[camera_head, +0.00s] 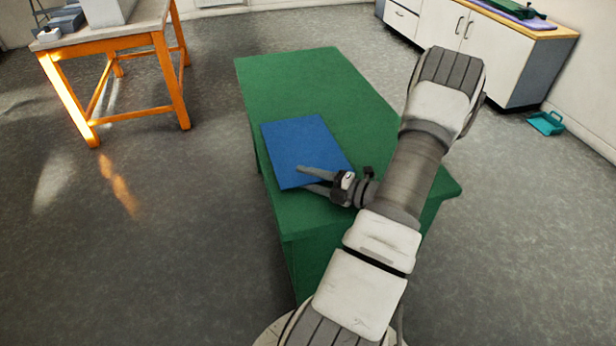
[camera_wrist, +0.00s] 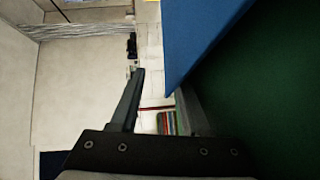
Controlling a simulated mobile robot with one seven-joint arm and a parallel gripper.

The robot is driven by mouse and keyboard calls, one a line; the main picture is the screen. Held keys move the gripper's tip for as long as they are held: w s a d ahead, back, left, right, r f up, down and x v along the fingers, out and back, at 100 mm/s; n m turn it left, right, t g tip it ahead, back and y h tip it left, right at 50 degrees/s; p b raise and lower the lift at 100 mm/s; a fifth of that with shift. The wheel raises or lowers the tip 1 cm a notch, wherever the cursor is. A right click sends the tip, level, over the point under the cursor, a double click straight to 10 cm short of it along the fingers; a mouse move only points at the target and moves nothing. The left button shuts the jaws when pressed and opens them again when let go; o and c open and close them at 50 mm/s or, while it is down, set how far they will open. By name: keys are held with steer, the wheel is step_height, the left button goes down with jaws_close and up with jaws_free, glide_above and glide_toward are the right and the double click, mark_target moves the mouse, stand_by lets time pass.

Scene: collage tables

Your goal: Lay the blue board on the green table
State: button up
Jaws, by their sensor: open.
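The blue board (camera_head: 298,142) is a flat rectangle over the near left part of the green table (camera_head: 315,85). In the head view it looks flat on the tabletop, inside the table's left edge. In the wrist view the board (camera_wrist: 198,38) shows ahead of the fingers, with the dark green tabletop (camera_wrist: 270,95) to its right. I cannot tell whether a small gap lies under it. My gripper (camera_head: 303,178) is open at the board's near right corner. In the wrist view its fingers (camera_wrist: 160,82) stand apart, and the board's corner shows by the right finger.
An orange-framed table (camera_head: 105,42) with grey items stands at the far left. White cabinets (camera_head: 470,40) with a wooden top stand at the far right. A teal dustpan-like thing (camera_head: 546,123) lies on the floor beside them. The far part of the green table is bare.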

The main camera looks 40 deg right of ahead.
mark_target(318, 214)
steer(key=shift+d+f, duration=0.1)
steer(key=shift+f, duration=0.1)
steer(key=s+a, duration=0.1)
steer(key=s, duration=0.1)
steer(key=s+a+p, duration=0.1)
steer(key=s+a, duration=0.1)
steer(key=s, duration=0.1)
steer(key=s+a+p, duration=0.1)
steer(key=s, duration=0.1)
steer(key=shift+s+a+f, duration=0.1)
steer(key=shift+s+a, duration=0.2)
steer(key=shift+s, duration=0.2)
steer(key=shift+c, duration=0.2)
steer(key=o, duration=0.4)
steer(key=r+p, duration=0.1)
steer(key=s+a+r+p, duration=0.1)
steer(key=r+p, duration=0.1)
steer(key=s+r+p, duration=0.1)
steer(key=r+p, duration=0.1)
steer(key=shift+s+a+r, duration=0.15)
steer(key=shift+s, duration=0.05)
